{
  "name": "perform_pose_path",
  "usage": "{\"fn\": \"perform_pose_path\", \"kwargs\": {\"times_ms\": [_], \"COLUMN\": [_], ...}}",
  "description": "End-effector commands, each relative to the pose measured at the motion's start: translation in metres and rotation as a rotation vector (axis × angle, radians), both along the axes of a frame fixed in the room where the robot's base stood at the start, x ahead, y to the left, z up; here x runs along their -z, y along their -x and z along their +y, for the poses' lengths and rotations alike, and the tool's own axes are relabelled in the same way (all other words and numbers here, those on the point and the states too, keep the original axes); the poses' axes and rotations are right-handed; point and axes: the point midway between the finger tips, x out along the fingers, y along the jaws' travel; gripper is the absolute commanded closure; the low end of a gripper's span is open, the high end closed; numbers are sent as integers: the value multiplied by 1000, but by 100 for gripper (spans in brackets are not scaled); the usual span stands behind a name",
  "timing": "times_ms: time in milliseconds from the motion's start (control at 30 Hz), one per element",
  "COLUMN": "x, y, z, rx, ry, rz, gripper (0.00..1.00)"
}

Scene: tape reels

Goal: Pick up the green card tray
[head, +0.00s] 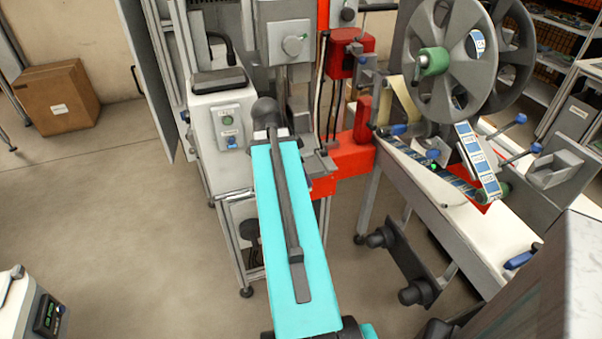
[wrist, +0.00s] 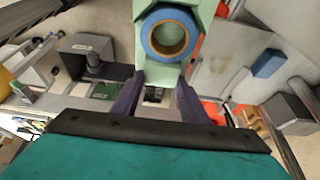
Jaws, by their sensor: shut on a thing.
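The pale green card tray (wrist: 146,62) shows at the top centre of the wrist view, its far end cut off by the frame edge. A blue ring-shaped reel with a tan core (wrist: 168,36) lies on it. My gripper (wrist: 160,82) has its two dark purple fingers at the tray's near end, one at each side, and is shut on it. In the head view my arm reaches forward to the machine, and I cannot make out the tray or the fingers there.
A labelling machine with a large grey reel (head: 445,60) stands at right, over a white bench (head: 420,178). A grey control box (head: 228,125) stands left of my arm. A cardboard box (head: 56,97) sits by the wall. The floor at left is mostly clear.

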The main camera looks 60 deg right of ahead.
Motion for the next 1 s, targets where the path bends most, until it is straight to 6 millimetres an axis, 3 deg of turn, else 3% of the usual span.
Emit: {"fn": "perform_pose_path", "kwargs": {"times_ms": [667,833,1000], "x": [-1,-3,-10], "y": [-2,-13,-41], "z": [1,8,26], "rx": [-10,-80,-240], "ry": [0,1,2], "rz": [0,-1,-1], "gripper": [87,87,87]}}
